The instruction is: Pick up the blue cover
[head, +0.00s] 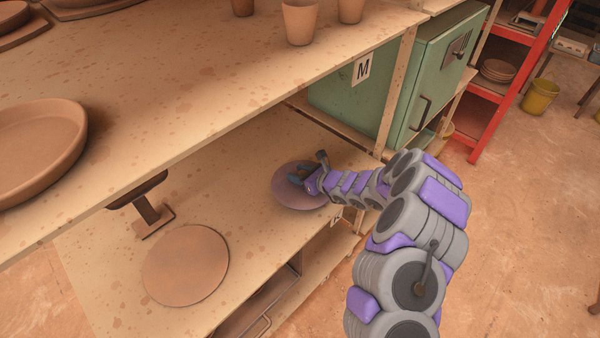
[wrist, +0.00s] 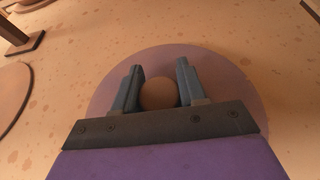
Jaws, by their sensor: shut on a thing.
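A round, flat, purplish cover (head: 288,199) lies on the lower shelf in the head view, near its front edge. It also shows in the wrist view (wrist: 104,95), where a brownish round knob (wrist: 158,94) stands at its middle. My gripper (head: 298,178) is over the cover. In the wrist view my gripper (wrist: 158,88) has one finger on each side of the knob, shut on it. The cover looks flat on the shelf or very close to it; I cannot tell whether there is a gap. My wrist hides the near part of the cover.
A round tan disc (head: 186,265) lies on the lower shelf (head: 235,215), left of the cover. A dark stand (head: 150,212) is behind it. The upper shelf (head: 200,75) overhangs, holding clay pots (head: 300,22) and a dish (head: 38,150). A green cabinet (head: 430,75) stands to the right.

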